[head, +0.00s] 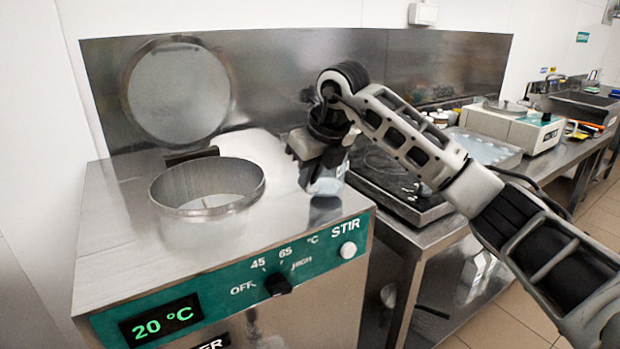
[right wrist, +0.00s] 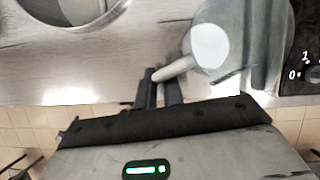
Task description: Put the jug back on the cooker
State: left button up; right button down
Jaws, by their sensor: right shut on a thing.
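My right gripper (head: 318,150) reaches in from the right over the steel machine and is shut on the handle of the jug (head: 328,184). The jug is grey and partly see-through, roughly upright, at the right rear of the machine's top; I cannot tell whether it touches that top. In the right wrist view the gripper (right wrist: 160,88) has the pale handle between its fingers, and the jug (right wrist: 240,30) is right of them. A dark, flat-topped unit, which looks like the cooker (head: 405,200), stands right of the machine, partly behind my arm. My left gripper is not in view.
The steel machine (head: 110,245) has a round open well (head: 208,190), a raised round lid (head: 178,90) and a green panel reading 20 °C. Beyond the dark unit, a white device (head: 510,128) and a sink (head: 580,103) stand along the counter.

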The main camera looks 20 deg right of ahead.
jog(key=shift+f, duration=0.65)
jog(key=c, duration=1.5)
grip_release()
jog(key=shift+f, duration=0.1)
